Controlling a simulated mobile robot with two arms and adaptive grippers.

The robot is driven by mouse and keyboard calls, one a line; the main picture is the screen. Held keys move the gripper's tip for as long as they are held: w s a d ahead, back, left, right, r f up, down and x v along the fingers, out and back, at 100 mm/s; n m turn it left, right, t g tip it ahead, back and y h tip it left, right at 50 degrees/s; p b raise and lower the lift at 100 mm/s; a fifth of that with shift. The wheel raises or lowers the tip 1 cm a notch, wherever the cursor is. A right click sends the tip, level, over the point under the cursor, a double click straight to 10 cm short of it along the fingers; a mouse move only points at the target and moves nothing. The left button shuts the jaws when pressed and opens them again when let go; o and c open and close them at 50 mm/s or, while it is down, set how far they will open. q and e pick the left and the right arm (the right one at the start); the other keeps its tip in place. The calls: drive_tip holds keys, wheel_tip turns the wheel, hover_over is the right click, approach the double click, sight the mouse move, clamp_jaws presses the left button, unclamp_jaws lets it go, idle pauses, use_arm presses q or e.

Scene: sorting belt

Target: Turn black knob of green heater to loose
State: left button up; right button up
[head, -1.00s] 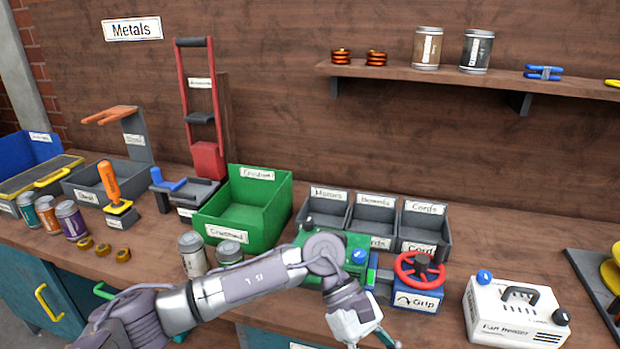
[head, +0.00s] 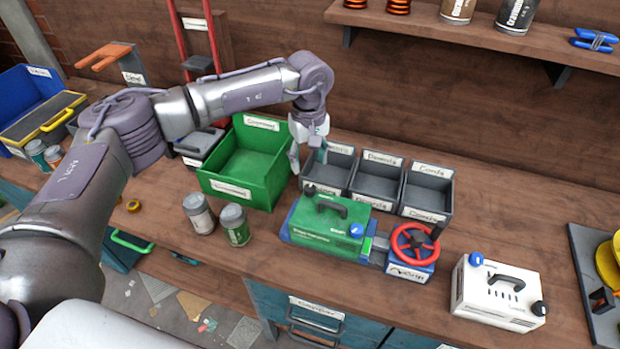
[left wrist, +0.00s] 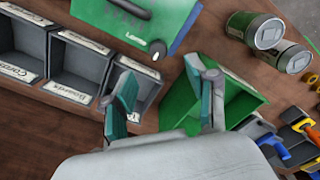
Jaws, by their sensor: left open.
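The green heater (head: 330,222) stands on the bench with a black handle on top. Its small black knob (head: 310,190) is at the upper left corner, and a blue knob (head: 356,230) is at the right front. My left gripper (head: 308,158) is open and empty, above and behind the heater, near the front of the small grey bins. In the left wrist view the gripper's two fingers (left wrist: 160,85) are spread apart with nothing between them. My right gripper is not in view.
A blue grip fixture (head: 408,270) with a red wheel (head: 415,243) adjoins the heater's right side. A green bin (head: 245,165) and two cans stand to its left. Grey bins (head: 380,180) stand behind. A white heater-like box (head: 498,293) stands at right.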

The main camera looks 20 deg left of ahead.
sight(310, 187)
use_arm(q)
drive_tip(key=f, duration=0.2)
drive_tip(key=f+p, duration=0.1)
drive_tip(key=f, duration=0.2)
drive_tip(key=f+p, duration=0.1)
drive_tip(key=f, duration=0.2)
drive_tip(key=shift+w+f, duration=0.1)
drive_tip(key=shift+w, duration=0.2)
drive_tip(key=shift+s+f, duration=0.1)
drive_tip(key=shift+f, duration=0.65)
clamp_jaws()
